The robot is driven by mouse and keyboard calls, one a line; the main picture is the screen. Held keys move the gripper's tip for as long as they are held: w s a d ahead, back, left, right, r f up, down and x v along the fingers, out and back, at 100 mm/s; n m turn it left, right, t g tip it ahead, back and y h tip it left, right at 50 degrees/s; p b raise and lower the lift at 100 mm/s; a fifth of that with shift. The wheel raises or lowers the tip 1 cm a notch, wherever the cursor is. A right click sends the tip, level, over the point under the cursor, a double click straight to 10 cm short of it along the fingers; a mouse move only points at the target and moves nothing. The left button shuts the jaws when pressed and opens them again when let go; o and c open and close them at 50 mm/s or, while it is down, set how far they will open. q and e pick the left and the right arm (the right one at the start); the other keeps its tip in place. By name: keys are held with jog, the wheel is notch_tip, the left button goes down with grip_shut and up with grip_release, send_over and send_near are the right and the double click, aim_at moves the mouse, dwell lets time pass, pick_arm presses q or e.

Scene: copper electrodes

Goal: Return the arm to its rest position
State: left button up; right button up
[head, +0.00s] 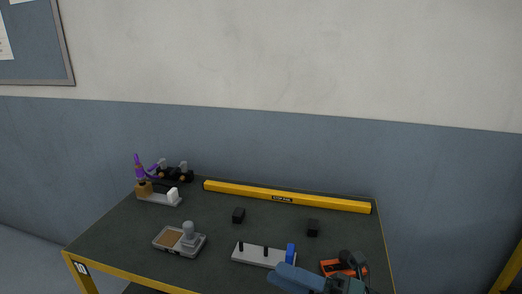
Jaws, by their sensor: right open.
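My right gripper (352,262) is at the bottom right of the head view, over the front right part of the dark table (275,225). It appears open, and I see nothing held between its fingers. A blue link of my arm (295,277) shows to its left, cut off by the lower edge. An orange-red item with dark parts (331,267) lies right beside or under the gripper and is partly hidden by it. I cannot tell whether they touch. My left gripper is not in view.
A wall stands behind.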

jog(key=w+d+f+m+t+h, duration=0.1)
jog(key=d+f+m+t+h, duration=0.45)
jog(key=m, duration=0.75)
jog(key=d+f+m+t+h, duration=0.2)
jog(key=f+m+t+h, duration=0.5)
jog(key=m, duration=0.6)
jog(key=s+d+f+m+g+h, duration=0.1)
jog(key=s+f+m+g+h, duration=0.1)
jog(key=s+f+m+g, duration=0.2)
jog(key=s+d+f+m+g+h, duration=0.1)
jog(key=s+f+m+g+h, duration=0.2)
jog(key=f, duration=0.8)
jog(key=s+m, duration=0.2)
jog(key=s, duration=0.1)
jog(key=shift+s+d+g, duration=0.25)
jog(key=shift+s+g, duration=0.05)
jog(key=shift+g, duration=0.05)
